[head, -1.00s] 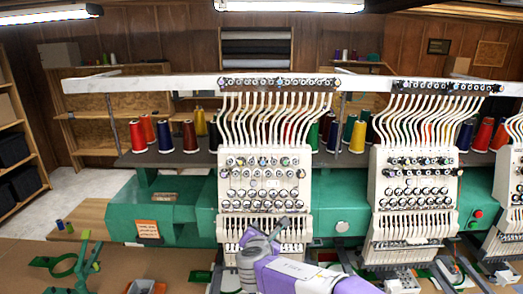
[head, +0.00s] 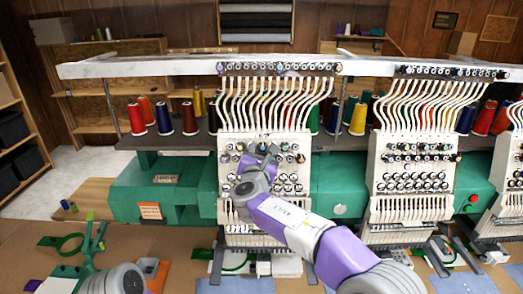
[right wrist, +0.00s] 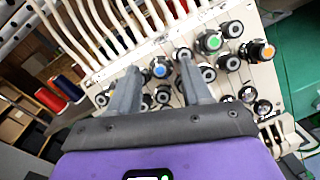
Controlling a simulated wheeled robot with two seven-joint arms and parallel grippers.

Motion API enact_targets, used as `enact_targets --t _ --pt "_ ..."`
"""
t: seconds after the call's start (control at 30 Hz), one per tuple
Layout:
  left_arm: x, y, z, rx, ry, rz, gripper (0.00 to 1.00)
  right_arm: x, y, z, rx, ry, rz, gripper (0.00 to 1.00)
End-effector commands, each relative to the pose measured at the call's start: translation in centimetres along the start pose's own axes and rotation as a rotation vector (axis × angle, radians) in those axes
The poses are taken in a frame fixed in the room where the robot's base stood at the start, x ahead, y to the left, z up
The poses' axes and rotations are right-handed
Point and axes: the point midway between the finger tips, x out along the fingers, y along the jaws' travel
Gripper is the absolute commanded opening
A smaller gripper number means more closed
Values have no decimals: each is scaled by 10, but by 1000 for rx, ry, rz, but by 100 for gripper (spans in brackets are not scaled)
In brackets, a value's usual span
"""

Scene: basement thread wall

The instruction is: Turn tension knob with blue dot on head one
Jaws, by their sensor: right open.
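Head one (head: 225,200) is the white head at the left of the machine, with rows of dark knobs on its face. My right gripper (head: 262,155) is in front of its upper knob rows and hides some of them. In the right wrist view, the knob with the blue dot (right wrist: 160,70) shows between the two open fingertips of my right gripper (right wrist: 158,64). I cannot tell whether the fingers touch it. Nothing is held. In the head view the blue dot cannot be made out.
A green-dot knob (right wrist: 212,42) and an orange-dot knob (right wrist: 264,50) sit right of the fingers. Other knobs crowd close around them. White thread tubes (head: 275,100) run above the head. A second head (head: 378,185) stands to the right.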

Motion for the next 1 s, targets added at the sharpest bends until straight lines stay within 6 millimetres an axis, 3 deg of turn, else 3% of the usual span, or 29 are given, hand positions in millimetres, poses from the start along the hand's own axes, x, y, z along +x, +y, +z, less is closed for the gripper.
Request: enact_targets --t 0.2,0.5,1.0 --pt "0 0 0 0 0 0 100 0 0 0 0 0 0 47" --pt "0 0 0 0 0 0 100 0 0 0 1 0 -1 1" --pt "5 -2 0 0 0 0 100 0 1 -1 100 -2 -41 0"
